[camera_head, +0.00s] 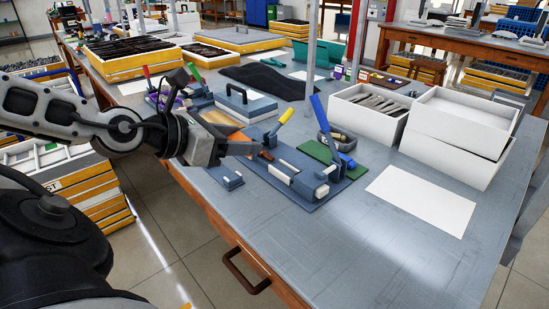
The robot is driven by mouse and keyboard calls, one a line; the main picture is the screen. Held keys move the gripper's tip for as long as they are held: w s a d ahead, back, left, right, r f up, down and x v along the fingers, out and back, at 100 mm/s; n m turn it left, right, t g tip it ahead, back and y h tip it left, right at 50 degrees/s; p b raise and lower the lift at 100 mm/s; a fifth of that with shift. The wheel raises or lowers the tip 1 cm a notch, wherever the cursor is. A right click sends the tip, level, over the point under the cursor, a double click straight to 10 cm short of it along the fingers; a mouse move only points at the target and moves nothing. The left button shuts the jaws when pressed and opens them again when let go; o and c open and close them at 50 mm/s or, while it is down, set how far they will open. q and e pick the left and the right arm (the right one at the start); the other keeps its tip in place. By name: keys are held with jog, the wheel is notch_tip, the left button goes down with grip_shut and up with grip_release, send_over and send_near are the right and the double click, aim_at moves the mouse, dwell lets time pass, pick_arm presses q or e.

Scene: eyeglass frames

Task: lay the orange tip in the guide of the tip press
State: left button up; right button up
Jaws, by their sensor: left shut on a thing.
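My left gripper (258,148) reaches in from the left over the table and is shut on a small orange-red piece, the orange tip (266,156). The gripper's fingers hide part of the tip. The tip is close above or at the left part of the tip press (297,188); I cannot tell whether it touches. The exact guide is too small to make out. My right gripper is not in view.
A yellow-handled lever (285,117) stands just behind the gripper. White boxes (457,125) stand at the right. A white sheet (422,199) lies in front of them. The table's front right is clear.

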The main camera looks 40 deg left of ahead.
pick_arm(q)
jog(key=w+a+f, duration=0.1)
jog(key=w+f, duration=0.3)
jog(key=w, duration=0.4)
jog(key=b, duration=0.1)
send_over(278, 171)
jog(key=f, duration=0.5)
jog(key=shift+s+a, duration=0.15)
jog(key=shift+s, duration=0.1)
jog(key=shift+w+f+b, duration=0.15)
jog(key=shift+w+b, duration=0.05)
jog(key=shift+b, duration=0.1)
jog(key=f+b, duration=0.1)
jog(key=f, duration=0.1)
jog(key=shift+w+f+b, duration=0.3)
jog(key=shift+w+b, duration=0.05)
jog(key=shift+f, duration=0.35)
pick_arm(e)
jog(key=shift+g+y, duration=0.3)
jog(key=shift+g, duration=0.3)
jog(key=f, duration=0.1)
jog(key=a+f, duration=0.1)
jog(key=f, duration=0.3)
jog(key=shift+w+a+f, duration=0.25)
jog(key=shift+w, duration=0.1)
pick_arm(q)
jog(key=shift+f+b, duration=0.25)
jog(key=shift+b, duration=0.05)
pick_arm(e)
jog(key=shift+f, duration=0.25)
